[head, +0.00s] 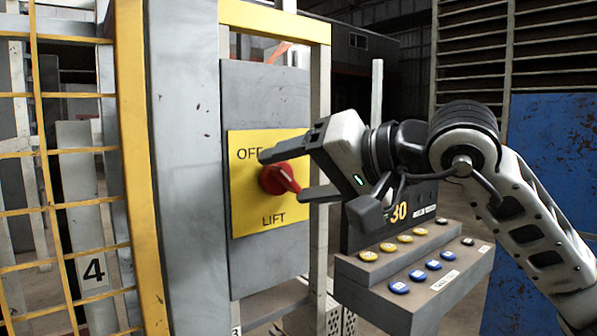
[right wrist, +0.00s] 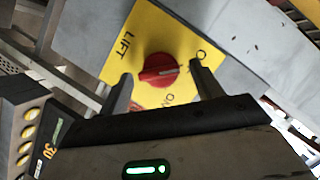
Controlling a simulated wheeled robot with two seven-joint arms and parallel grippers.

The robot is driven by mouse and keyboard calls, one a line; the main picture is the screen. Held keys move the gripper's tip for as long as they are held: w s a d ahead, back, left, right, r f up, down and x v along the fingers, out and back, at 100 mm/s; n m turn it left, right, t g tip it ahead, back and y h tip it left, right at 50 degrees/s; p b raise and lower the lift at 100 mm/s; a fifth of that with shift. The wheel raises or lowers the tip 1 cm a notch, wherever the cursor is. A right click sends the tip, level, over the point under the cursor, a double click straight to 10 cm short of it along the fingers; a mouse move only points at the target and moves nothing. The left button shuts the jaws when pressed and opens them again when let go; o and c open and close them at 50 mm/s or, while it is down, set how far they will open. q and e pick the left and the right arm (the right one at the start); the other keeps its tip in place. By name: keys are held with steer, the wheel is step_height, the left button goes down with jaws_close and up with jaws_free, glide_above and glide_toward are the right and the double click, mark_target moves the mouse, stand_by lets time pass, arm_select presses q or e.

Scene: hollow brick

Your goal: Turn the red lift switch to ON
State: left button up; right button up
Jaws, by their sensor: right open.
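The red lift switch (head: 279,179) is a round knob on a yellow plate (head: 246,212) marked OFF at upper left and LIFT at the bottom. It also shows in the right wrist view (right wrist: 156,68), where its pale line points right, roughly toward the partly hidden OFF lettering. ON shows there below the knob, between the fingers. My right gripper (head: 284,175) is open, with one finger above the knob and one to its lower right. In the right wrist view its fingers (right wrist: 161,70) stand on either side of the knob; I cannot tell whether they touch it. My left gripper is not in view.
The plate sits on a grey box (head: 265,95) beside a grey post and a yellow mesh gate (head: 135,170). A control console (head: 400,292) with yellow and blue buttons stands below my right gripper. A blue panel (head: 555,150) is at the right.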

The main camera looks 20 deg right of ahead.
steer(key=c, duration=1)
steer(key=shift+f, duration=0.1)
